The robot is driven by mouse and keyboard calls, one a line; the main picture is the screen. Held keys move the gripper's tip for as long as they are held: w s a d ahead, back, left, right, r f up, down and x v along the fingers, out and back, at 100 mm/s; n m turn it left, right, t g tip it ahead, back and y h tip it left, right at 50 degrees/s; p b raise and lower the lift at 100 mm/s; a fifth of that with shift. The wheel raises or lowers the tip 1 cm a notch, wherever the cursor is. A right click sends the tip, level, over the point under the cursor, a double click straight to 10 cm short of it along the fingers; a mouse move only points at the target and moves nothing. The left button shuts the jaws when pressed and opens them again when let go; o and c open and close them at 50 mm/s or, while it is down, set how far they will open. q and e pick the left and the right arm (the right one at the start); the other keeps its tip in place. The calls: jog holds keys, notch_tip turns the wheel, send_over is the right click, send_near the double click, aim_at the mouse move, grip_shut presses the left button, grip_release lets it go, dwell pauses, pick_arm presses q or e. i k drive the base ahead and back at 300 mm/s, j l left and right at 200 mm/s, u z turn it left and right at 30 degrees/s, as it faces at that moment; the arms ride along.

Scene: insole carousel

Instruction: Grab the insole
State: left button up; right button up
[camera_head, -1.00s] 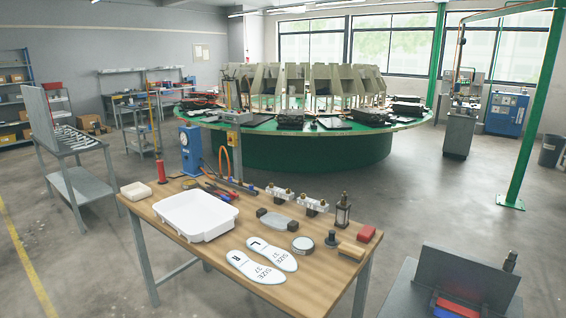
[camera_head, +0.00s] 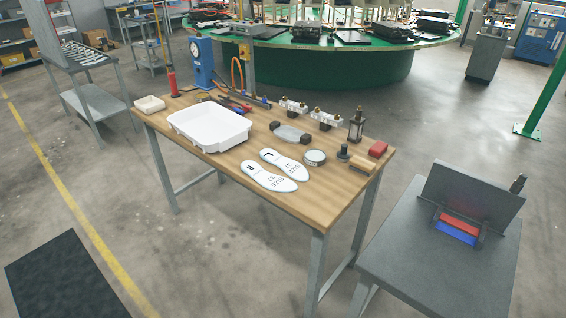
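Two pale insoles lie flat, side by side, on a wooden workbench (camera_head: 225,178). The insole marked R (camera_head: 268,177) is nearer the front edge. The insole marked L (camera_head: 285,164) lies just behind it. Both carry printed size lettering. A white tray (camera_head: 208,146) stands to their left and looks empty. Neither of my grippers shows in the head view.
A round tin (camera_head: 315,157), a lantern-like object (camera_head: 356,126), a red block (camera_head: 378,149) and a brush-like wooden item (camera_head: 362,165) stand right of the insoles. A grey table (camera_head: 425,250) with an upright panel is at right. Floor in front is clear, with a dark mat (camera_head: 65,275) at left.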

aim_at(295, 170)
jog(key=i+j+z, duration=0.2)
jog(key=z, duration=0.15)
jog(key=i+j+z, duration=0.15)
jog(key=j+z, duration=0.2)
jog(key=i+j+z, duration=0.1)
jog(key=j+z, duration=0.25)
jog(key=l, duration=0.1)
